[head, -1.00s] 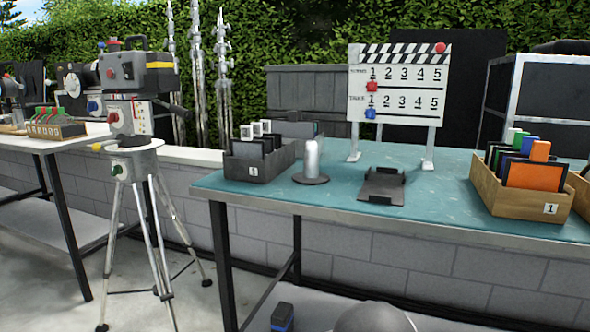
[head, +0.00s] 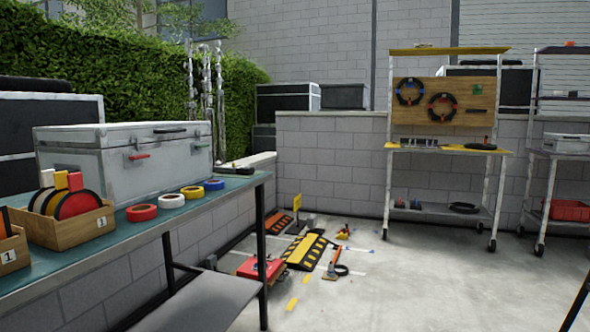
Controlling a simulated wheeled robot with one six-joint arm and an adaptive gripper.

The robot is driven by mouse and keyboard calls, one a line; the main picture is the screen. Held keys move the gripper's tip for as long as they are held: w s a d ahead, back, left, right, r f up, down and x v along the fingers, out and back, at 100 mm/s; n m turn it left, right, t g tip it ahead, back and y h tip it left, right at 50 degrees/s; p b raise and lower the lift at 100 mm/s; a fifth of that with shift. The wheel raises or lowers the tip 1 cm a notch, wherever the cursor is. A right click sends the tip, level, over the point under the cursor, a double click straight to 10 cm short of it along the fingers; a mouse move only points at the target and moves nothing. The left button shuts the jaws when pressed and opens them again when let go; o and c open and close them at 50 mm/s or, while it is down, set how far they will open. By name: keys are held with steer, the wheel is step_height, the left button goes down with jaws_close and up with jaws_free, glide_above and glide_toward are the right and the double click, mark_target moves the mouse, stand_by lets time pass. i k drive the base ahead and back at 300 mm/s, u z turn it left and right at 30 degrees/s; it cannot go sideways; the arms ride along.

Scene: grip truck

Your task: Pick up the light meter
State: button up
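I cannot make out a light meter in the head view now. My gripper is not in view. A teal-topped table (head: 150,213) runs along the left side.
Yellow-black ramps (head: 306,250), a red item (head: 260,269) and small tools lie on the floor beyond the table. A wheeled shelf rack (head: 445,148) with cable rings stands against the grey wall, another rack (head: 570,145) at right. The concrete floor in the centre right is clear.

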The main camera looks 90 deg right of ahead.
mark_target(225, 168)
steer(key=z, duration=2.5)
